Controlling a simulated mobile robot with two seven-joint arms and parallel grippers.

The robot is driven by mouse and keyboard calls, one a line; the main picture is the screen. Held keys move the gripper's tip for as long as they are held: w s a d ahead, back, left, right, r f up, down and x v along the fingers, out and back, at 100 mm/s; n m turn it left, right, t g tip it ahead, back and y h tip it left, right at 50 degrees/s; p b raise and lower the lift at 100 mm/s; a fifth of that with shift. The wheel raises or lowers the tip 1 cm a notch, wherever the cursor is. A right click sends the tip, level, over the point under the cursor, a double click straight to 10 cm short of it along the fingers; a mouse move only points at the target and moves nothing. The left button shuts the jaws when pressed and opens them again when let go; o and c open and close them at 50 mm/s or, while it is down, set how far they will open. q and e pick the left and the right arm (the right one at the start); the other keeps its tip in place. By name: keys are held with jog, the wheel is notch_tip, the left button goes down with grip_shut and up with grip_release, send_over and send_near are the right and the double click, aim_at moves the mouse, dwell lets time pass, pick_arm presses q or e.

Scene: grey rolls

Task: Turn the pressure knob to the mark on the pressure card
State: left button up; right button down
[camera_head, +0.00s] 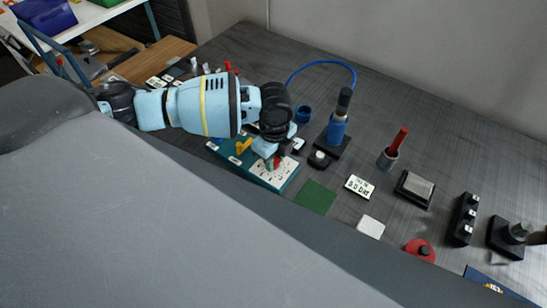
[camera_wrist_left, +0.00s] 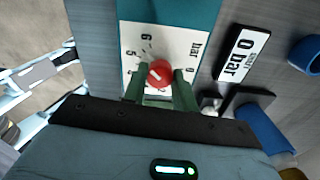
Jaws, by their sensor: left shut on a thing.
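The red pressure knob (camera_wrist_left: 160,73) sits on a white dial plate (camera_wrist_left: 192,48) with printed numbers and the word bar. The plate is on a teal box, also seen in the head view (camera_head: 285,184). My left gripper (camera_wrist_left: 160,88) has its two green fingers on either side of the knob, shut on it. In the head view my left gripper (camera_head: 271,161) reaches down to the plate and mostly covers the knob. I cannot make out the knob's pointer. My right gripper is not in view.
A blue bottle-like tool (camera_head: 337,128) on a black base stands to the right of my arm, with a blue hose behind. A green mat (camera_head: 315,197), another card (camera_head: 359,186) and a red-handled tool in a cup (camera_head: 390,157) lie further right. Grey table shows between them.

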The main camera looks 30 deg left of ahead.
pick_arm(q)
jog(key=o, duration=1)
jog(key=shift+c, duration=0.2)
jog(key=shift+r, duration=0.1)
notch_tip(320, 180, up, 8)
jog(key=shift+f, duration=0.2)
